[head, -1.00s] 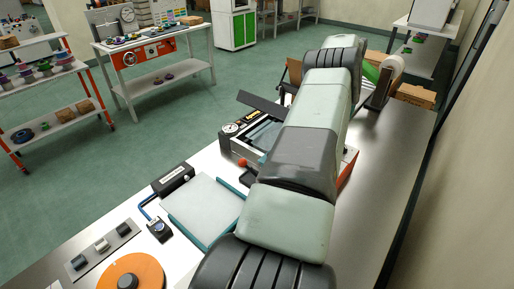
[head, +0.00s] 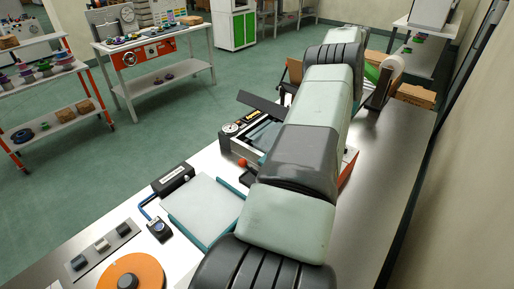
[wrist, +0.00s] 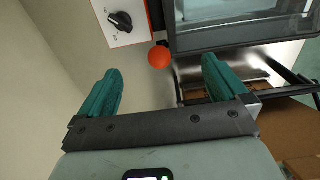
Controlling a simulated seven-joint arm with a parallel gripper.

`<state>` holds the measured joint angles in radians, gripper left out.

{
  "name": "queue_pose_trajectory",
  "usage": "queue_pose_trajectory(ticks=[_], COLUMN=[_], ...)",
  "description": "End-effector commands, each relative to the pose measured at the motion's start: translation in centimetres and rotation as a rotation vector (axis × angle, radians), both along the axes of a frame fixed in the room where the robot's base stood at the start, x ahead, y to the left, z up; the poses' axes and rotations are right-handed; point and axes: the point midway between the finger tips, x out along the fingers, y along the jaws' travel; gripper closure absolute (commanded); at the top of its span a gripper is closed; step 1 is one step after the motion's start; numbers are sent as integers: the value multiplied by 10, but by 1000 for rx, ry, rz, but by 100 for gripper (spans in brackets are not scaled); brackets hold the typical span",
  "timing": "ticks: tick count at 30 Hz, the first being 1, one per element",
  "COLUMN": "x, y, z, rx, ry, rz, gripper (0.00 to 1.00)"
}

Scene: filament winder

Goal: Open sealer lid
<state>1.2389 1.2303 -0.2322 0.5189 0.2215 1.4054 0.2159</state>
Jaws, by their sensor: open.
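The sealer (head: 233,146) stands on the bench, partly hidden behind my arm in the head view. The wrist view shows its dark-framed, see-through lid (wrist: 243,38) at the top right; it looks flat, seemingly down. An orange-red ball knob (wrist: 159,57) sits beside the lid's near corner. My gripper (wrist: 161,66) is open, with its two teal fingers spread and nothing held. In the picture the knob lies between the fingertips, slightly beyond them; contact is not visible. The head view hides my gripper behind the arm.
A white panel with a black dial (wrist: 120,21) is left of the knob. A cardboard box (wrist: 278,125) lies at the right of the wrist view. In the head view, a pale pad (head: 203,211) and an orange disc (head: 131,272) lie on the bench.

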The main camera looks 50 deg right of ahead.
Motion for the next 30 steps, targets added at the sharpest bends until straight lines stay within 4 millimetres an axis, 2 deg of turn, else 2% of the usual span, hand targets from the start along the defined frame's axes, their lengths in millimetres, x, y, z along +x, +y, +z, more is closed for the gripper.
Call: queue_pose_trajectory(ticks=[18,30], x=[0,0], y=[0,0], z=[48,50], rx=[-2,0], ry=[-1,0], rz=[0,0], gripper=[0,0])
